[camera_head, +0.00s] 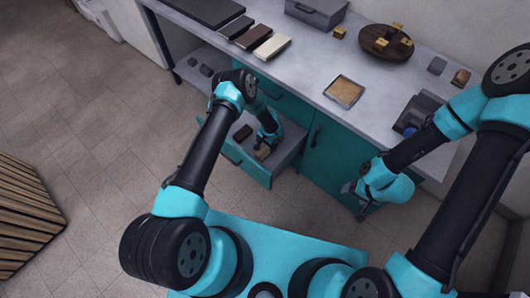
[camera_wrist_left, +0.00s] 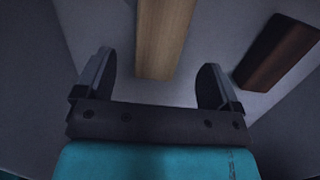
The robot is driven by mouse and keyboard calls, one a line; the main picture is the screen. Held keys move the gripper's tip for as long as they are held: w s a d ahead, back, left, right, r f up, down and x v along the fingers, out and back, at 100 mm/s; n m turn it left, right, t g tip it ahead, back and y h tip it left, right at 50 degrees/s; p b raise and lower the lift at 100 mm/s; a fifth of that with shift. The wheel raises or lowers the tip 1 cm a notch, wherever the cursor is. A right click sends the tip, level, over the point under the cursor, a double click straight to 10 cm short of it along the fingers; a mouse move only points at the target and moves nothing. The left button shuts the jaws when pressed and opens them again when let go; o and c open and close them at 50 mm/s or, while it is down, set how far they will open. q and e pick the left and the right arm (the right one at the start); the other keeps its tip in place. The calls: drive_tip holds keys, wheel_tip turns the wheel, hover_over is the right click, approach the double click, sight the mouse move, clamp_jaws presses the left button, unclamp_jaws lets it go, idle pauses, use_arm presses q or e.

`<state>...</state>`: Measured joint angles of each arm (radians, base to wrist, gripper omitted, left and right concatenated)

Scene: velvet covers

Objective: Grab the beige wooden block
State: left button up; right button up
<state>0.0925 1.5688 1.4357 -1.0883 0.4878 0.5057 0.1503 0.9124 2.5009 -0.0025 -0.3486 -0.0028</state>
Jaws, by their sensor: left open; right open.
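The beige wooden block (camera_head: 263,152) lies in the open drawer (camera_head: 243,166) of the teal cabinet. My left gripper (camera_head: 267,140) reaches down into the drawer, close to the block. In the left wrist view, the beige block (camera_wrist_left: 163,38) points toward the gap between the two spread fingers of my left gripper (camera_wrist_left: 160,85). Its near end is about level with the fingertips, with space on both sides. My right gripper (camera_head: 361,197) is open and empty in front of the cabinet, away from the drawer.
A dark brown block (camera_head: 243,132) lies beside the beige one; it also shows right of the fingers in the wrist view (camera_wrist_left: 278,50). The counter above holds a framed tray (camera_head: 345,91), a round wooden board (camera_head: 377,47), flat panels (camera_head: 272,47) and a grey box (camera_head: 317,10).

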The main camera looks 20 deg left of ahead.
sight(265, 150)
use_arm(q)
drive_tip(key=shift+f, duration=0.3)
drive_tip(key=shift+s+a+f, duration=0.1)
drive_tip(key=shift+s+f, duration=0.15)
drive_tip(key=shift+f, duration=1)
drive_tip(key=shift+s+a+f, duration=0.1)
drive_tip(key=shift+s+f, duration=0.1)
drive_tip(key=shift+f, duration=1)
drive_tip(key=shift+c, duration=0.3)
drive_tip(key=c, duration=1)
drive_tip(key=shift+r, duration=0.1)
wheel_tip(265, 150, up, 10)
drive_tip(key=shift+f, duration=0.1)
